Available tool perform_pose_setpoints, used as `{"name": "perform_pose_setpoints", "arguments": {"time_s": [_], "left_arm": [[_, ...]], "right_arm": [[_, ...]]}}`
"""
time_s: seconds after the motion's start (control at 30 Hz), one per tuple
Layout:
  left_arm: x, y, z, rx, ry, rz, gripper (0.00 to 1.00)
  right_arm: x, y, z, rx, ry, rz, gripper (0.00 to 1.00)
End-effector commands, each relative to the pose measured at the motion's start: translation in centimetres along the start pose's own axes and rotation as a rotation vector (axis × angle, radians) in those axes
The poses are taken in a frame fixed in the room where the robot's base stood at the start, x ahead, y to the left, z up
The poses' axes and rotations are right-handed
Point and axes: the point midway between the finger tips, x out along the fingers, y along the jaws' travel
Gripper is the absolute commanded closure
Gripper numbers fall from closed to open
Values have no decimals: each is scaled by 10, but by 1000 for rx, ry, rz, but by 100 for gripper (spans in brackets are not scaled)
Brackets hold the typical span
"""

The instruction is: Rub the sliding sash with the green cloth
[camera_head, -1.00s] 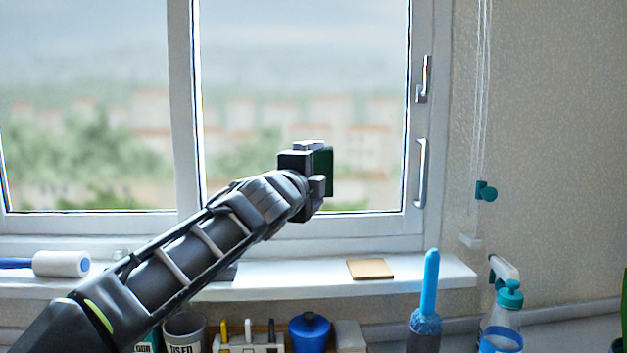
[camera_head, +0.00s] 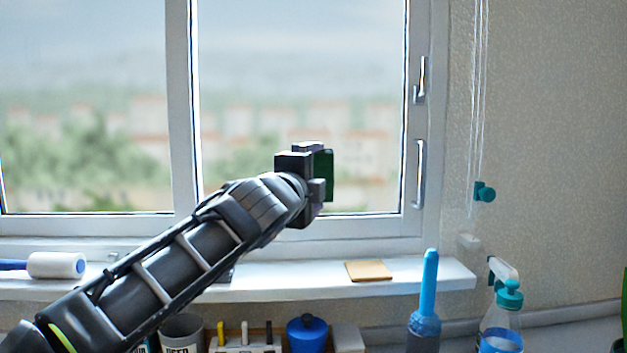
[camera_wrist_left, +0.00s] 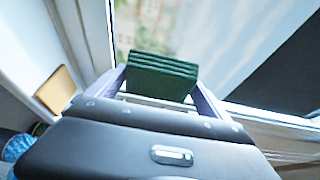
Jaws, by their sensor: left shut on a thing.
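My left gripper (camera_head: 318,174) is shut on a folded dark green cloth (camera_head: 326,176), in front of the lower part of the right window pane. In the left wrist view the green cloth (camera_wrist_left: 162,76) sits between the two fingers of the gripper (camera_wrist_left: 160,88), its folded layers facing the glass. The sliding sash (camera_head: 417,120) is the right-hand pane with a white frame and two grey handles at its right side. I cannot tell whether the cloth touches the glass. My right gripper is not in view.
On the white sill (camera_head: 300,284) lie a lint roller (camera_head: 56,265) and a tan sponge (camera_head: 369,270). Below stand a blue brush (camera_head: 426,300), a spray bottle (camera_head: 502,320), a blue-lidded jar (camera_head: 307,334) and a cup (camera_head: 182,333). Blind cords with a teal clip (camera_head: 485,191) hang at right.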

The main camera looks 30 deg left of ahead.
Motion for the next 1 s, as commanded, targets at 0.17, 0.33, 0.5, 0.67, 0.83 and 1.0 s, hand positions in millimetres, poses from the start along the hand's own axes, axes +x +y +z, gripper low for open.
{"name": "perform_pose_setpoints", "arguments": {"time_s": [0.17, 0.33, 0.5, 0.67, 0.83, 1.0], "left_arm": [[0, 0, 0, 0, 0, 0, 42], [0, 0, 0, 0, 0, 0, 42], [0, 0, 0, 0, 0, 0, 42], [10, -5, 5, 0, -2, 2, 42], [27, -10, 12, 0, -2, 2, 42], [44, -15, 19, 0, -1, 0, 42]], "right_arm": [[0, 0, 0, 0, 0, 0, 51], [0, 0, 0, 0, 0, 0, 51], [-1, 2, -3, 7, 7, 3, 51], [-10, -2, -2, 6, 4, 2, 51], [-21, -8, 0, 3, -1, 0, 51], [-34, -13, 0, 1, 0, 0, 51]]}}
